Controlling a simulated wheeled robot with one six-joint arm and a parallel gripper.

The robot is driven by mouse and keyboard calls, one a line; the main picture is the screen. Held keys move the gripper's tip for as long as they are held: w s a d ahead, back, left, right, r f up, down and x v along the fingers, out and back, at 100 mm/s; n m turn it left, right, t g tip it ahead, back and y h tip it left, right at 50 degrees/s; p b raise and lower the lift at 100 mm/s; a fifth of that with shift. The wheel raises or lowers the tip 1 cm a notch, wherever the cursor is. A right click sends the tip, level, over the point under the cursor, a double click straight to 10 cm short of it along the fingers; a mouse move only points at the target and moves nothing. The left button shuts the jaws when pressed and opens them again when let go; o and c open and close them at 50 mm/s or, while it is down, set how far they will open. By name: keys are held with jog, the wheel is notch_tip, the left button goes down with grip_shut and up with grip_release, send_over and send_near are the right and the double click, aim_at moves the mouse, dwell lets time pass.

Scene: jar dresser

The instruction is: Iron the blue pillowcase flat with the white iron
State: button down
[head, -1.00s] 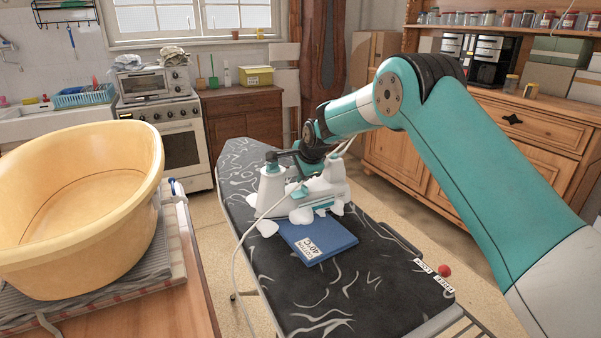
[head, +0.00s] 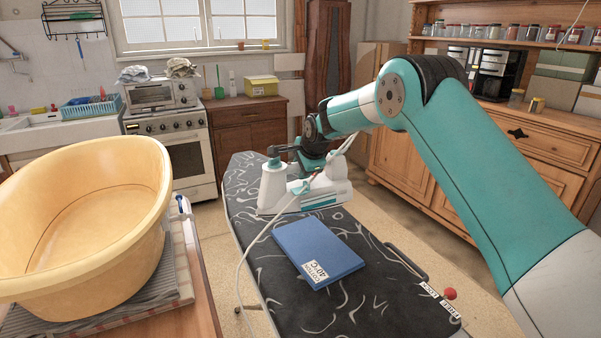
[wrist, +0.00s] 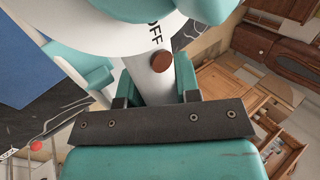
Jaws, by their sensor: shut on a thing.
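The blue pillowcase (head: 318,252) lies folded flat on the dark patterned ironing board (head: 300,318), with a white "COTTON 40°C" label at its near left corner. Part of it also shows in the wrist view (wrist: 32,55). The white iron (head: 325,190), with teal parts, is just behind the pillowcase at the far part of the board. I cannot tell whether it touches the board. My gripper (wrist: 155,92) is shut on the iron; the wrist view shows "OFF" lettering and a brown knob beside the fingers. My arm partly hides the grip in the head view.
A pale cord runs from the iron along the board's left side. A yellow tub (head: 95,215) stands on the wooden table at left. A red knob (head: 449,294) is at the board's near right edge. A wooden dresser (head: 540,150) stands at right.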

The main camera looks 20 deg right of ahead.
jog(key=shift+r, duration=0.95)
jog(key=shift+p, duration=0.3)
